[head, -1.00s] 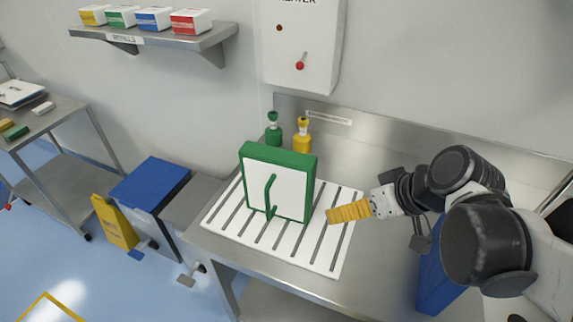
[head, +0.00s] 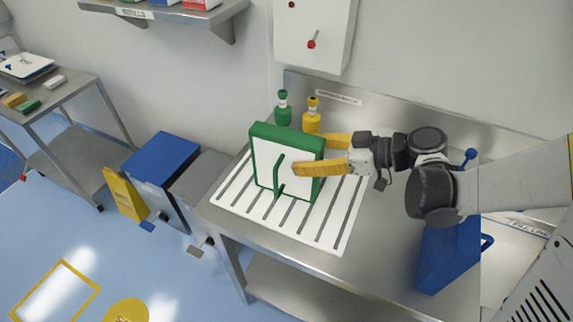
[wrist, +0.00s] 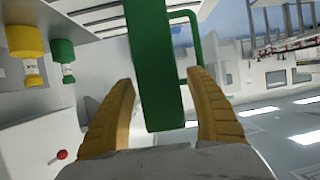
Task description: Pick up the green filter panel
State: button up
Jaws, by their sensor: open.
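The green filter panel (head: 262,160) has a green frame, a white front face and a green handle. It stands upright on the white slotted rack (head: 345,232) on the steel bench. My gripper (head: 308,155) has yellow fingers and is at the panel's right edge, one finger in front of the white face and one behind. In the wrist view the panel's green edge (wrist: 155,75) lies between my open fingers (wrist: 163,115), with gaps visible on both sides. The handle (wrist: 190,60) shows beyond the right finger.
A green bottle (head: 283,110) and a yellow bottle (head: 312,118) stand behind the panel, close to the rear finger. A wall box with a red knob (head: 311,44) hangs above. The bench front (head: 355,265) is clear.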

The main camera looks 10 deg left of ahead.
aim_at(287, 156)
jog(key=b+x, duration=0.1)
jog(key=x, duration=0.1)
jog(key=b+x, duration=0.1)
jog(key=x, duration=0.1)
jog(key=shift+a+f, duration=0.15)
jog(key=shift+f, duration=0.2)
jog(key=shift+w+a+f, duration=0.1)
jog(key=shift+w+a, duration=0.05)
jog(key=shift+a, duration=0.3)
grip_shut()
